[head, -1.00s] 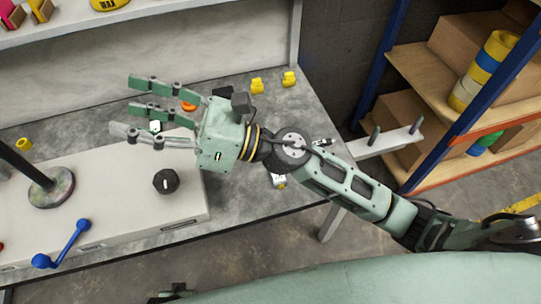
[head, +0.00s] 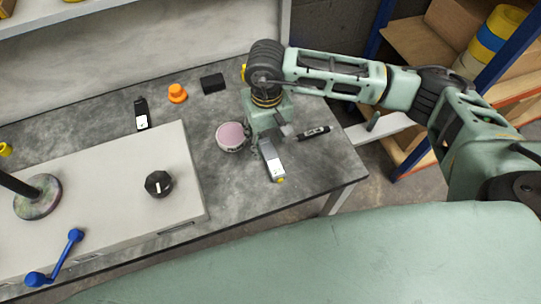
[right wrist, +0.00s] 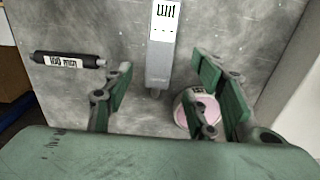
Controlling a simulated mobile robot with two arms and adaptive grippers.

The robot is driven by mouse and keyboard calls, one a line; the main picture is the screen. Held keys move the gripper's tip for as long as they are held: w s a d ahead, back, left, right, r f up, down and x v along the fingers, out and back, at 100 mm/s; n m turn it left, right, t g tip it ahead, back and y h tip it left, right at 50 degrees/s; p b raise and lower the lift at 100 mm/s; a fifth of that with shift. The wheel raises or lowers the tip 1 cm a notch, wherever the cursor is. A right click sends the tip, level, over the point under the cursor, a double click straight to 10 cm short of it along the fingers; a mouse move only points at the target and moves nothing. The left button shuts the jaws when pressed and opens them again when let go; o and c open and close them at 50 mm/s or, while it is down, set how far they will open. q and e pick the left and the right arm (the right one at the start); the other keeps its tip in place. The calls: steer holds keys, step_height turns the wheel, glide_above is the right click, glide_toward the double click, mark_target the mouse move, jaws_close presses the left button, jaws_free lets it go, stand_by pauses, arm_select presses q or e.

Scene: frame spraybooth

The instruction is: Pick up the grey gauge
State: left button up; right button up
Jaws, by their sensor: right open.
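The grey gauge (head: 272,160) lies on the bench, a slim grey body with a white label and a yellow end. In the right wrist view the gauge (right wrist: 159,60) stretches from the top edge to a point between the spread fingers. My right gripper (head: 267,135) points down over the gauge's far end in the head view; its fingers are mostly hidden by its own body. The right wrist view shows the gripper (right wrist: 163,90) open, with one finger left of the gauge and two right of it, none visibly touching it. My left gripper is not in view.
A round pink-faced item (head: 231,136) lies close left of the gauge and a black labelled cylinder (head: 314,133) close right. A black gauge (head: 141,115), an orange item (head: 177,93) and a black block (head: 212,83) lie farther off. A pale box (head: 110,215) stands left.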

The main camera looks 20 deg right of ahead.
mark_target(269, 153)
steer(key=f, duration=0.2)
steer(key=s+f, duration=0.1)
steer(key=f, duration=0.1)
steer(key=shift+d, duration=0.1)
steer(key=shift+f, duration=0.5)
steer(key=shift+c, duration=0.7)
jaws_close()
steer(key=shift+w+r, duration=0.1)
